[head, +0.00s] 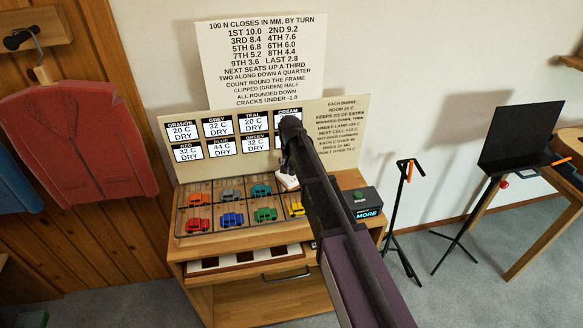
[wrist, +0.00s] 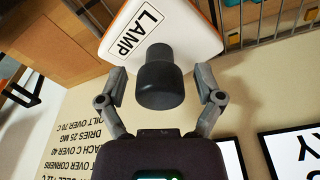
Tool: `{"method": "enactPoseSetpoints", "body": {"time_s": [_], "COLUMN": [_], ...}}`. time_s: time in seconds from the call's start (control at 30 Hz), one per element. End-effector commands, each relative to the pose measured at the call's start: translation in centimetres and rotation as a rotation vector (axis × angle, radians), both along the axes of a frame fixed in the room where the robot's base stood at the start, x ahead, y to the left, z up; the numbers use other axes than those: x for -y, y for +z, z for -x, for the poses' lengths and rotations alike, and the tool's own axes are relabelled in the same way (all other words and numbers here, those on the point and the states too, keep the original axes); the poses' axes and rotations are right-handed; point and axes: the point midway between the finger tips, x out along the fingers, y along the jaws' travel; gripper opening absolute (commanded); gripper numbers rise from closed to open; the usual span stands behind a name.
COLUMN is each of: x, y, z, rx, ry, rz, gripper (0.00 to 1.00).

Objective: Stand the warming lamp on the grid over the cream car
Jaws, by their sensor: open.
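The warming lamp (wrist: 185,28) is a white block with an orange edge, a LAMP label and a black knob (wrist: 160,88) on top. In the head view the lamp (head: 287,182) shows at the back right corner of the grid (head: 178,222), partly behind my arm. I cannot tell whether it rests fully on the bars. My gripper (wrist: 161,76) is open, with one finger on each side of the knob and a gap at both sides. The cream car is not visible; the lamp and my arm cover the area under the CREAM card (head: 287,112).
Several coloured cars sit under the grid, including orange (head: 195,199), teal (head: 261,190) and yellow (head: 296,209). A card board (head: 350,110) stands behind. A black box with a green START button (head: 360,197) is at right.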

Motion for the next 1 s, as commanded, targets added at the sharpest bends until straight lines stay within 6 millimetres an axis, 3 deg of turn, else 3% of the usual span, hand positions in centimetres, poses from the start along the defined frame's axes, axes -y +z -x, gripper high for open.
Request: {"method": "enactPoseSetpoints", "body": {"time_s": [0.37,1.0], "x": [0.0,-0.1], "y": [1.0,6.1], "z": [0.1,0.8], "rx": [0.0,0.0], "ry": [0.0,0.0], "rz": [0.0,0.0], "gripper": [0.85,0.85]}}
